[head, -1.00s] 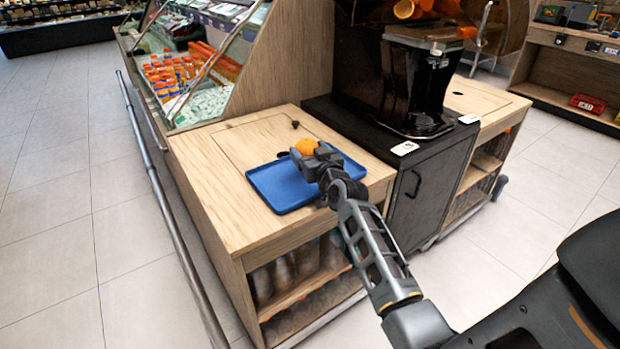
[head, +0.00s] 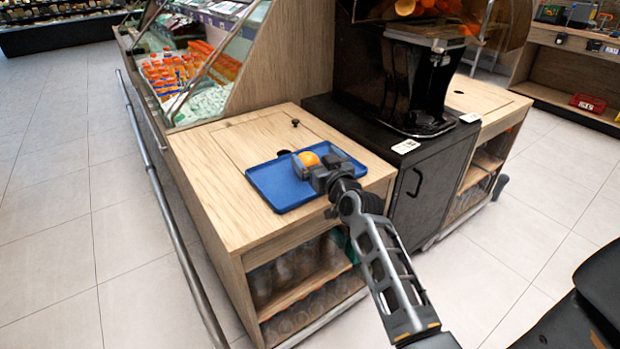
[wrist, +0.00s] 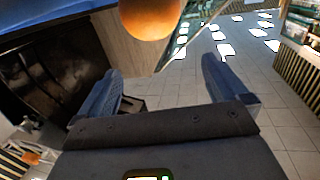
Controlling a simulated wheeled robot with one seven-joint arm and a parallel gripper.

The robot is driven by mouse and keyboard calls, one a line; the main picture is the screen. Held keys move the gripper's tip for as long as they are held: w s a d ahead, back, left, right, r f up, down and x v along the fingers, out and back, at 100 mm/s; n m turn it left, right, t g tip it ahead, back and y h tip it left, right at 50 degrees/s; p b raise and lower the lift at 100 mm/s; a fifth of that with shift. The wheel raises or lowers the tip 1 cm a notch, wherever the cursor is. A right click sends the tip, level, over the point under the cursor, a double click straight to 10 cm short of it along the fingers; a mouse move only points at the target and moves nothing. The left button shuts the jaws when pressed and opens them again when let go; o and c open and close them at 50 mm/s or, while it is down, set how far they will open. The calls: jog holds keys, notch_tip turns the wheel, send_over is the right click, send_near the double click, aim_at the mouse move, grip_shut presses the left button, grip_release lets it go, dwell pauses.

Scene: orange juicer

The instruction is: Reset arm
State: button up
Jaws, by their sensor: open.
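An orange (head: 309,159) shows over the right part of the blue tray (head: 275,197). The tray lies on the wooden counter. In the head view my gripper (head: 318,167) is right beside the orange and partly hides it, so its contact with the tray is hidden. In the wrist view my gripper (wrist: 160,68) is open, with its two fingers wide apart and nothing between them. There the orange (wrist: 150,14) shows at the top edge, beyond the fingertips, with a strip of the blue tray (wrist: 40,12) at the upper left.
A black juicer (head: 415,85) stands on a black cabinet (head: 425,185) to the right of the counter. A slanted glass display (head: 215,65) with bottles is behind. A small dark knob (head: 295,122) sits on the counter (head: 235,150). Tiled floor at the left is clear.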

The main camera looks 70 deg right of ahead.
jog(key=shift+v, duration=1.45)
jog(key=s+a+f+n+t+y+p, duration=0.15)
jog(key=s+a, duration=0.25)
jog(key=a, duration=0.9)
jog(key=s+a+f+n+y+p, duration=0.1)
jog(key=s+a+n+y, duration=0.2)
jog(key=a, duration=0.9)
jog(key=s+a+r+n+y+p, duration=0.1)
jog(key=s+a+r+n+y, duration=0.1)
jog(key=s+a+r, duration=0.3)
jog(key=s+a+r+n+y+p, duration=0.1)
jog(key=s+a+r+n+y, duration=0.1)
jog(key=s+a+r+y, duration=0.3)
jog(key=s+a+r, duration=0.1)
jog(key=s+a, duration=0.3)
jog(key=s, duration=0.2)
jog(key=shift+s, duration=0.4)
jog(key=shift+t, duration=0.25)
